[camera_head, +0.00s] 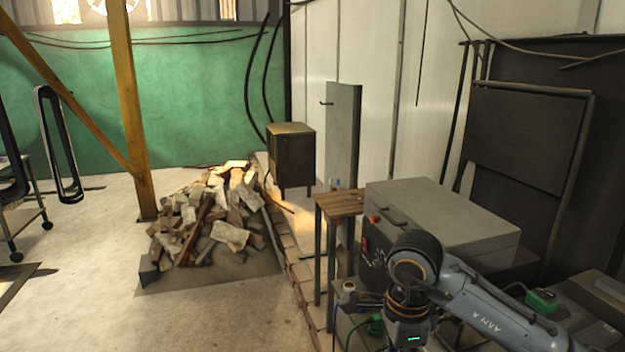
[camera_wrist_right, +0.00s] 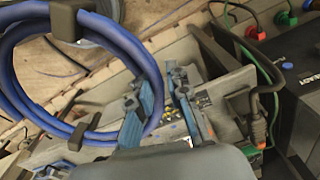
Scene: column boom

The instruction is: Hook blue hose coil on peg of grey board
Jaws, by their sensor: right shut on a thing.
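The grey board (camera_head: 342,135) stands upright past the wooden stand, near the white wall. A short dark peg (camera_head: 326,103) juts from its upper left edge. The blue hose coil (camera_wrist_right: 13,75) fills the left of the right wrist view, bound with dark clips and partly cut off by the frame. My right gripper (camera_wrist_right: 156,88) is shut on the coil's right side, with the hose between its blue-padded fingers. My left gripper is not in view.
A wooden-topped stand (camera_head: 340,204) and a large grey box (camera_head: 445,222) stand between my right arm and the board. A dark cabinet (camera_head: 291,157) is left of the board. A rubble pile (camera_head: 215,215) lies beside a timber post (camera_head: 131,110).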

